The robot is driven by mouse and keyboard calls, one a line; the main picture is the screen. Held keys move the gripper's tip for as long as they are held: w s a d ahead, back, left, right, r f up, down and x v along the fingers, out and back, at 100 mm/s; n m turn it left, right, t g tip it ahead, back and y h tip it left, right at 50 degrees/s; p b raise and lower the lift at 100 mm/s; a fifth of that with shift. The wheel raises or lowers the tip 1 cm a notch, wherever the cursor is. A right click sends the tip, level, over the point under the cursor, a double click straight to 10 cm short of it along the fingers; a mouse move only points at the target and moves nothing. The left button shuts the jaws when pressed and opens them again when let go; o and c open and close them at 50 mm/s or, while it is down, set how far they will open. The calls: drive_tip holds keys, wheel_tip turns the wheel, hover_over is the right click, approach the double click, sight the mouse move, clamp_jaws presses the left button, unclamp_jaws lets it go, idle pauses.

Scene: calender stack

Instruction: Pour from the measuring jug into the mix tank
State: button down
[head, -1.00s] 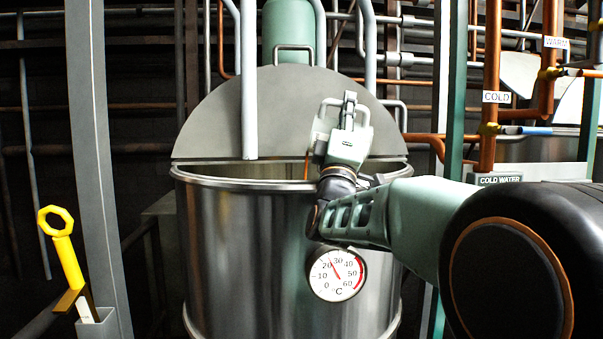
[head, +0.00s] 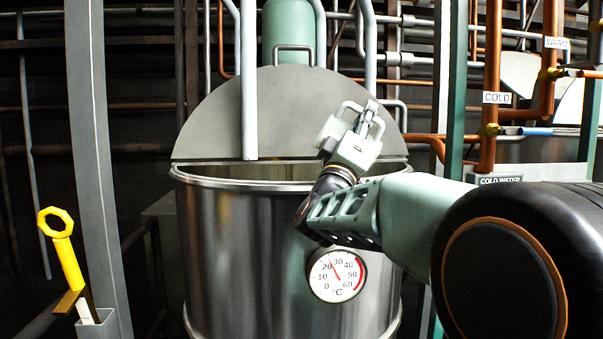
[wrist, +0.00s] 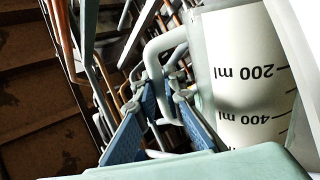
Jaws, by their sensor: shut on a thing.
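The mix tank (head: 270,250) is a large steel vessel with a round dial thermometer on its front. My gripper (head: 367,112) is above the right part of the opening, leaning to the right. In the wrist view, its blue fingers (wrist: 155,105) are shut on the grey handle of the measuring jug (wrist: 245,75), which is white with 200 ml and 400 ml marks. In the head view the jug is mostly hidden behind my gripper. Its contents are not visible.
A vertical pipe (head: 249,80) stands at the lid's front edge. A grey post (head: 95,150) and a yellow ring-ended tool (head: 63,248) are at left. Copper pipes (head: 490,90) with COLD and WARM labels are at right. The opening's left part is clear.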

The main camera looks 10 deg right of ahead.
sight(380, 126)
drive_tip(key=m+g+p, duration=0.1)
drive_tip(key=d+m+g+h, duration=0.1)
drive_tip(key=m+g, duration=0.1)
drive_tip(key=shift+s+p, duration=0.1)
drive_tip(key=shift+p, duration=0.25)
drive_tip(key=shift+s+d+f+m+g, duration=0.1)
drive_tip(key=shift+d+f+m+g, duration=0.15)
drive_tip(key=shift+f+m+g, duration=0.3)
drive_tip(key=shift+d+f+m+g, duration=0.25)
drive_tip(key=shift+f+m, duration=0.1)
drive_tip(key=shift+m, duration=0.3)
drive_tip(key=shift+d+f+m+g+p, duration=0.15)
drive_tip(key=shift+d+m+g+p, duration=0.5)
drive_tip(key=shift+m+p, duration=0.3)
drive_tip(key=shift+s+d+f+m+g+p, duration=0.3)
drive_tip(key=shift+d+f+m+g+p, duration=0.35)
drive_tip(key=shift+d+f+m, duration=0.15)
drive_tip(key=shift+s+d+f+m+g+y+p, duration=0.1)
drive_tip(key=shift+d+f+m+g+y+p, duration=0.55)
drive_tip(key=shift+p, duration=0.85)
drive_tip(key=shift+s+d+f+m+g+y+p, duration=0.1)
drive_tip(key=shift+d+f+m+g+y+p, duration=0.2)
drive_tip(key=shift+m+y+p, duration=0.75)
drive_tip(key=shift+h, duration=0.3)
drive_tip(key=shift+r+p, duration=2.4)
drive_tip(key=shift+r, duration=0.55)
